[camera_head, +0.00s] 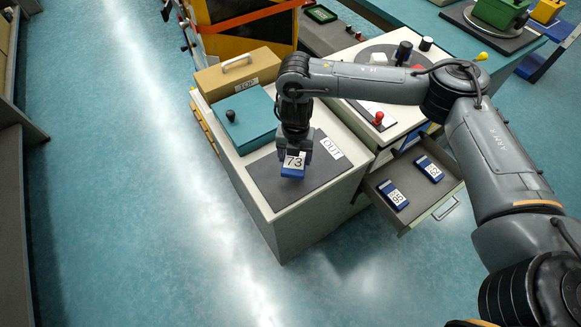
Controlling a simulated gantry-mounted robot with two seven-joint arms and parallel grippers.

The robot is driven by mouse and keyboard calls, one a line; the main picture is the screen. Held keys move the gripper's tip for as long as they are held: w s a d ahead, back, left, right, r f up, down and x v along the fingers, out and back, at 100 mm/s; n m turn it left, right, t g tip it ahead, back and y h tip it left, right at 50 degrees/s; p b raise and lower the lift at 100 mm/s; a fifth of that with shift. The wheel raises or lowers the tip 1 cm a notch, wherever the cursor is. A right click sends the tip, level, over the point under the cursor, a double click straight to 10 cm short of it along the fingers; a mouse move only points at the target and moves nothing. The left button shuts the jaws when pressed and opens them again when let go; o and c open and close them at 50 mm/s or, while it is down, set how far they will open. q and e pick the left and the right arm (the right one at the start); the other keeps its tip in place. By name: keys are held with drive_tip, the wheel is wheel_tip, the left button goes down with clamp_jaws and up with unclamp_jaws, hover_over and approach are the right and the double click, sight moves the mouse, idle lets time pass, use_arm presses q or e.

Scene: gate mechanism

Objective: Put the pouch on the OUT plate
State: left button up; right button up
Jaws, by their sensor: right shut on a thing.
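The pouch (293,168) is a small blue block with a white label reading 73. My right gripper (294,155) points down and is shut on it. They are over the dark grey OUT plate (272,192), which lies on top of the pale cabinet, with a white OUT label (331,148) at its right side. I cannot tell whether the pouch touches the plate or hangs just above it. My left gripper is not in view.
An open drawer (440,204) holds two more blue pouches, one (393,195) nearer and one (429,168) farther. A teal box (243,121) with a black knob and a tan case (237,73) stand behind the plate. A red-knobbed lever (378,118) is to the right.

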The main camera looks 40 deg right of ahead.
drive_tip(key=s+d+r+n+p, duration=0.1)
drive_tip(key=s+d+r+n, duration=0.15)
drive_tip(key=d+n, duration=0.2)
drive_tip(key=s+d+r+n+p, duration=0.1)
drive_tip(key=s+d+n, duration=0.25)
drive_tip(key=d, duration=0.25)
drive_tip(key=w+a+f+b, duration=0.1)
drive_tip(key=w+a+f, duration=0.1)
drive_tip(key=a, duration=0.1)
drive_tip(key=w+a+f+b, duration=0.1)
drive_tip(key=w+a+f, duration=0.1)
drive_tip(key=a, duration=0.1)
drive_tip(key=w+a+f+b, duration=0.1)
drive_tip(key=w+a+f, duration=0.1)
drive_tip(key=a, duration=0.1)
drive_tip(key=shift+w+a+f, duration=0.1)
drive_tip(key=shift+a, duration=0.2)
drive_tip(key=shift+f+b, duration=0.45)
drive_tip(key=shift+f, duration=1.55)
drive_tip(key=shift+f, duration=0.2)
drive_tip(key=o, duration=1.1)
drive_tip(key=shift+r, duration=0.15)
